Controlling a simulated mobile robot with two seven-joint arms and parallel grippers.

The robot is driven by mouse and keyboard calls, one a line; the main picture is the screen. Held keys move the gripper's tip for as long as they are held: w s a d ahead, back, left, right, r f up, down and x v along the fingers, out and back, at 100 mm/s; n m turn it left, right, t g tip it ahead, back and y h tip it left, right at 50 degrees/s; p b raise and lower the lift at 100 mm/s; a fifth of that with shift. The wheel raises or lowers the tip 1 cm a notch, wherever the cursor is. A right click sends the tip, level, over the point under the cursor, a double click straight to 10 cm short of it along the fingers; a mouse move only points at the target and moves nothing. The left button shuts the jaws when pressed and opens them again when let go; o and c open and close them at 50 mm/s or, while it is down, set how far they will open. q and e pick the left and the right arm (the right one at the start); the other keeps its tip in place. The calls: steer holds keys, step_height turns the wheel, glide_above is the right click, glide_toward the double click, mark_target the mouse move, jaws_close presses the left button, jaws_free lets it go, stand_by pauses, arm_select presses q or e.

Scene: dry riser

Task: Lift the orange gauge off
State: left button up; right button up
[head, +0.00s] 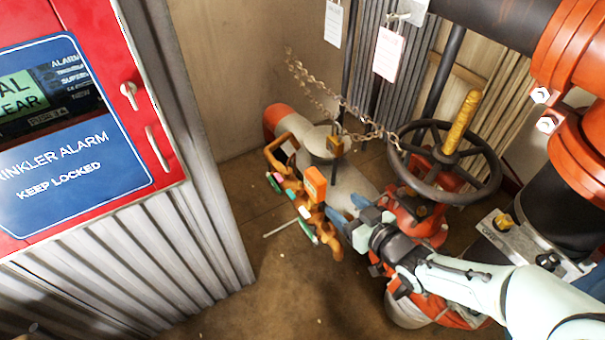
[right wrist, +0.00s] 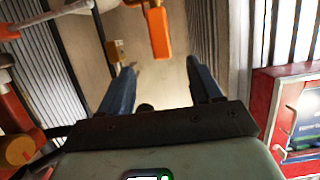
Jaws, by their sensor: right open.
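The orange gauge (head: 315,183) is a small upright orange block on the brown-orange pipe fitting (head: 290,180) in the middle of the head view. My right gripper (head: 348,212) has blue fingers and is just to the right of and below the gauge. It is open, with nothing between its fingers. In the right wrist view the orange gauge (right wrist: 159,33) hangs at the top, between and beyond the two spread fingers (right wrist: 157,85). It appears apart from both fingers. My left gripper is in neither view.
A black handwheel (head: 445,165) on a red valve stands right of my gripper. A rusty chain (head: 325,95) runs to it, with a padlock (head: 335,145). A red alarm cabinet (head: 75,100) is at left; orange-flanged pipes (head: 570,60) at right. Bare floor (head: 280,270) lies below the fitting.

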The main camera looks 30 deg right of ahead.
mark_target(323, 189)
steer(key=x, duration=0.7)
steer(key=shift+x, duration=3.1)
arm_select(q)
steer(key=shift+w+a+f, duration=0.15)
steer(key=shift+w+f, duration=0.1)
arm_select(e)
steer(key=c, duration=1)
